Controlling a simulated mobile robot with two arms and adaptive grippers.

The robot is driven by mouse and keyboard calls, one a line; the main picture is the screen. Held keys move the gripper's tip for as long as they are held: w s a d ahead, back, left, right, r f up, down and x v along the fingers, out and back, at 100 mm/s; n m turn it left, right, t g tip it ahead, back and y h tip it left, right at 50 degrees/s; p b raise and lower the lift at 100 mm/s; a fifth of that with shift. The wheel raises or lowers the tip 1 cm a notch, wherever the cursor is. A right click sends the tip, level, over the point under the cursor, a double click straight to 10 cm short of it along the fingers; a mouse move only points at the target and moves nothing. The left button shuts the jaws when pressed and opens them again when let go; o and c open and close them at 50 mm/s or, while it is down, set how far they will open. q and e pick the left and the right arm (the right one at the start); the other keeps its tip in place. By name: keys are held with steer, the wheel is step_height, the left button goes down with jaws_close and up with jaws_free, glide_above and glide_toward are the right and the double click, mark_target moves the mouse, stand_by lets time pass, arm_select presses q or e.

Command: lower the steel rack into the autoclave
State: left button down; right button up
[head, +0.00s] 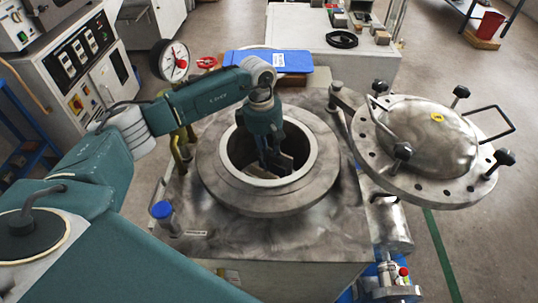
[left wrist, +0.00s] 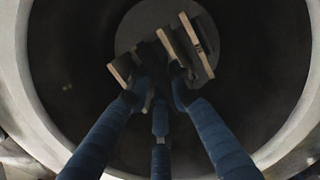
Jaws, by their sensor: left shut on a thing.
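The autoclave (head: 214,181) stands open in the middle of the head view, with a wide flange around its round mouth. My left gripper (head: 270,152) reaches straight down into this mouth. It is shut on the steel rack, whose light-edged tiles (head: 284,165) show just below the rim line inside the chamber. In the left wrist view, the fingers of my left gripper (left wrist: 157,98) close in on the rack's middle, and beige tiles (left wrist: 183,47) stick out beyond them. The rack's frame is mostly hidden by fingers and shadow. The chamber wall (left wrist: 60,70) surrounds it, with dark space between.
The round lid (head: 430,140) with its clamp knobs is swung aside to the right. A pressure gauge (head: 174,61) rises at the left behind my arm. A blue-capped fitting (head: 162,210) stands at the front left. A blue case (head: 268,59) lies behind the mouth.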

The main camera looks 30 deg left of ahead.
arm_select(q)
steer(key=shift+w+b, duration=0.1)
steer(key=shift+b, duration=0.2)
stand_by(0.4)
steer(key=c, duration=1.5)
jaws_free()
steer(key=shift+o, duration=0.2)
steer(key=shift+s+f, duration=0.2)
steer(key=shift+f, duration=0.05)
steer(key=shift+r+p, duration=1.05)
steer(key=shift+r, duration=0.7)
step_height(320, 180, up, 16)
steer(key=p, duration=0.9)
steer(key=shift+r+p, duration=0.25)
steer(key=shift+p, duration=0.1)
steer(key=shift+f, duration=0.1)
